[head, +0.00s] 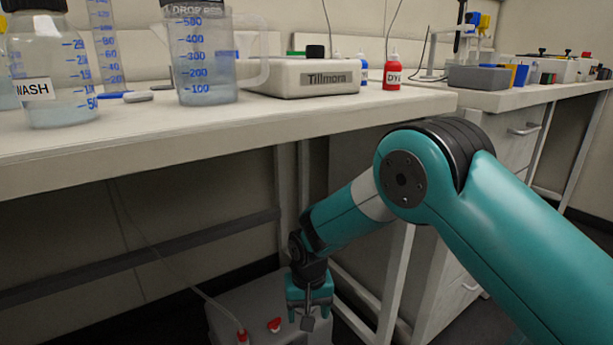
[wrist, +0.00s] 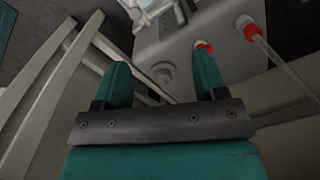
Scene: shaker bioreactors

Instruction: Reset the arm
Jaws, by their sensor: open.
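My teal arm reaches down under the front of the bench. My gripper (head: 309,312) hangs low over a grey box on the floor in the head view. In the wrist view my gripper (wrist: 161,76) has its two teal fingers spread apart with nothing between them. The grey box (wrist: 185,22) lies beyond the fingertips, with a round grey knob (wrist: 161,72) seen between them. Whether the fingers touch the box cannot be told.
The grey box (head: 224,315) has a red fitting (head: 243,337) with a tube and another red part (head: 274,325). The bench (head: 130,158) above carries a WASH bottle (head: 50,70), a beaker (head: 203,65), a Tillmora device (head: 300,76) and a red dye bottle (head: 392,72). Bench legs (head: 395,280) stand close beside the arm.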

